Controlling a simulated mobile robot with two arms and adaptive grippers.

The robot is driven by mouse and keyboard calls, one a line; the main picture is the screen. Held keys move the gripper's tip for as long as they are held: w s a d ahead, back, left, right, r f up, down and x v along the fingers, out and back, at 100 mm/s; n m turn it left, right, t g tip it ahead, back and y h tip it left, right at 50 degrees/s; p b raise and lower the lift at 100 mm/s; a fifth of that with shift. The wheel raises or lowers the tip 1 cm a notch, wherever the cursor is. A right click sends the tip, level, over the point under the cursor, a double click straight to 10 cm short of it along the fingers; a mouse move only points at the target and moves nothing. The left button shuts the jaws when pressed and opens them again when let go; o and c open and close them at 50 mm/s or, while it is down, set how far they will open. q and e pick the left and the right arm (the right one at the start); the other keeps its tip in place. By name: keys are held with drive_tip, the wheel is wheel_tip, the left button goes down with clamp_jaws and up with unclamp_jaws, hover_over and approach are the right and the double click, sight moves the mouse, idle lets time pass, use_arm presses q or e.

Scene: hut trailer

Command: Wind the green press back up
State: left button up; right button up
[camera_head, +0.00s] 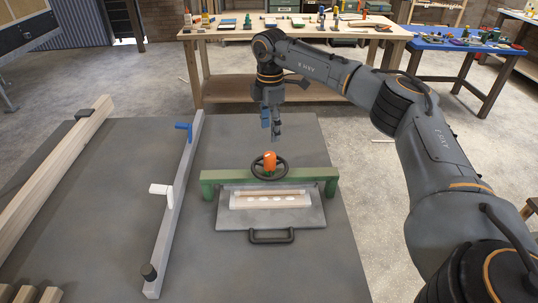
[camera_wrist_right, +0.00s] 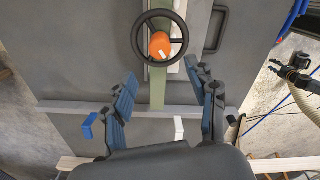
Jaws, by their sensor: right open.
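The green press (camera_head: 212,179) stands on the grey worktop, with a low green crossbar and a black handwheel (camera_head: 284,165) on top. An orange knob (camera_head: 270,160) stands up at the wheel; I cannot tell whether it is fixed to hub or rim. Under the crossbar, a grey plate (camera_head: 232,220) bears a pale wooden tray with several white pieces. My right gripper (camera_head: 271,128) hangs behind and above the wheel, apart from it. In the right wrist view, its fingers (camera_wrist_right: 168,98) are spread and empty, with the wheel (camera_wrist_right: 138,37) and orange knob (camera_wrist_right: 160,44) beyond them.
A grey rail (camera_head: 172,215) with blue, white and black clamps lies left of the press. A long wooden beam (camera_head: 50,180) lies further left. A bench with tools (camera_head: 300,33) and a blue table (camera_head: 465,47) stand behind. The worktop right of the press is clear.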

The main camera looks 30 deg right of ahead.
sight(270, 154)
wheel_tip(270, 154, down, 11)
drive_tip(key=shift+f+p, duration=0.1)
drive_tip(key=shift+p, duration=1.05)
drive_tip(key=c, duration=1.1)
